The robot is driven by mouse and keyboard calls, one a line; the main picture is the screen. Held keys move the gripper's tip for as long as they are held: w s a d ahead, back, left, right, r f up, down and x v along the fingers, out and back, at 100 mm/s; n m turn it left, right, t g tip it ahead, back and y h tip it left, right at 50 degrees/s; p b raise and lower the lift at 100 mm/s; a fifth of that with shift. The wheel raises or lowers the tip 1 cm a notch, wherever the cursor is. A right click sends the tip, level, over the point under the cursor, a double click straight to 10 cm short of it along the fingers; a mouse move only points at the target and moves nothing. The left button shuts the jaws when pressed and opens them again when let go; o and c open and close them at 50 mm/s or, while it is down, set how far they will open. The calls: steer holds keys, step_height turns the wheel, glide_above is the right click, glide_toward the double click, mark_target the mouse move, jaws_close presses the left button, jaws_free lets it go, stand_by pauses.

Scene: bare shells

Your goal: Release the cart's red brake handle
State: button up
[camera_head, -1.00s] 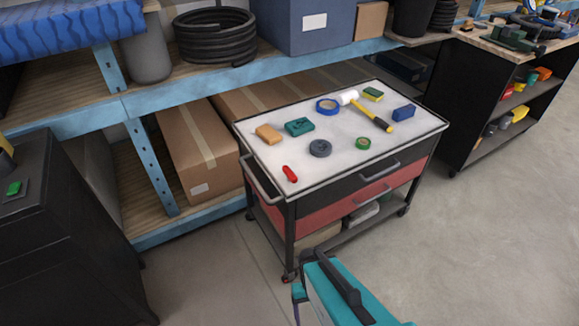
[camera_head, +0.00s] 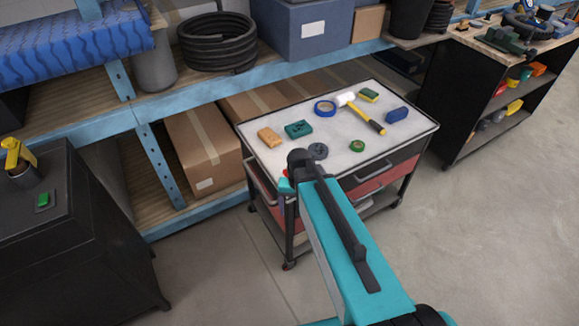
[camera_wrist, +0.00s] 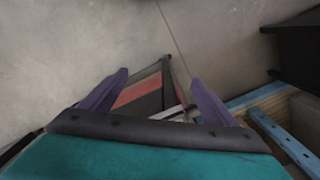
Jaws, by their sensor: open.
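The cart (camera_head: 262,165) stands in the middle of the head view, with a pale top, dark frame and red drawer. A small patch of red (camera_head: 285,173) shows at its near left corner beside my arm, which hides most of that corner. Another small red part (camera_head: 289,266) is at the near wheel; I cannot tell which is the brake handle. In the wrist view my gripper (camera_wrist: 160,75) has two purple fingers spread apart with nothing held between them. The cart's red side (camera_wrist: 139,91) shows beyond and between the fingers. No handle is clear there.
The cart top carries a mallet (camera_head: 372,122), blue tape (camera_head: 324,108) and several small items. A blue-framed shelf (camera_head: 200,101) stands behind, a black cabinet (camera_head: 70,245) at left and a black shelf unit (camera_head: 470,110) at right. The floor (camera_head: 490,240) at right is clear.

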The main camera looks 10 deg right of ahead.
steer(key=w+r+m+p, duration=0.1)
steer(key=w+r+m, duration=0.9)
steer(key=w+r, duration=0.4)
step_height(320, 180, up, 4)
steer(key=shift+w+f+m+t, duration=0.15)
steer(key=shift+m+t, duration=0.15)
steer(key=shift+m, duration=0.1)
steer(key=shift+f, duration=0.1)
steer(key=shift+f+p, duration=2.5)
steer(key=shift+f, duration=4.3)
